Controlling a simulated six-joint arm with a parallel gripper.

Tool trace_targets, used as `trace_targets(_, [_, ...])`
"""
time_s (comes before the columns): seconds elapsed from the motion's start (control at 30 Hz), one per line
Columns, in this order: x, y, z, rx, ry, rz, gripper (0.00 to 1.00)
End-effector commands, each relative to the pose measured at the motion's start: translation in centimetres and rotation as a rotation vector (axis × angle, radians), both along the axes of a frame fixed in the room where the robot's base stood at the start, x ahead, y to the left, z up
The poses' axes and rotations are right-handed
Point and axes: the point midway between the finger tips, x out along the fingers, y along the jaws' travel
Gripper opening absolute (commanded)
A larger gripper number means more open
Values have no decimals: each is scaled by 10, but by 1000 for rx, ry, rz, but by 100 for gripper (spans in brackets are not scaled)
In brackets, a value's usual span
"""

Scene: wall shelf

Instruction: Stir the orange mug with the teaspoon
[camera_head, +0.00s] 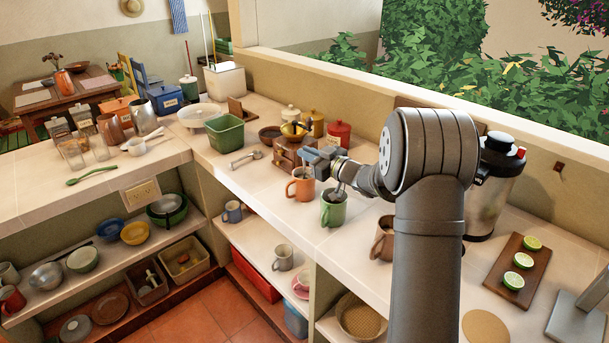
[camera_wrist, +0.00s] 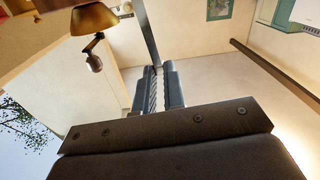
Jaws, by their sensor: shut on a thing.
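The orange mug (camera_head: 300,188) stands upright on the tiled counter, near its front edge. My gripper (camera_head: 318,158) is just above and behind it, with its blue-grey fingers over the mug's rim area. In the wrist view the fingers (camera_wrist: 160,90) are shut on a thin grey metal strip (camera_wrist: 149,35), which looks like the teaspoon's handle. The spoon's bowl end is not clearly visible, and I cannot tell whether it is inside the orange mug. A green mug (camera_head: 333,211) stands to the right, below my wrist, with a grey spoon-like piece (camera_head: 340,190) at its mouth.
A brown mug (camera_head: 383,240) stands right of the green mug. A wooden box (camera_head: 288,152) and red canister (camera_head: 339,134) are behind. Metal spoons (camera_head: 246,159) lie left, near a green bin (camera_head: 224,133). A board with limes (camera_head: 516,268) is at right. The counter left of the orange mug is fairly clear.

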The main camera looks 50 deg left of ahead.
Motion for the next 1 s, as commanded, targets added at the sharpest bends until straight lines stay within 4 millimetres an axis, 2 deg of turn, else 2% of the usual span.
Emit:
trace_targets(0.6, [-6, 0, 50, 0, -2, 0, 0])
trace_targets(1.0, [-7, 0, 57, 0, -1, 0, 0])
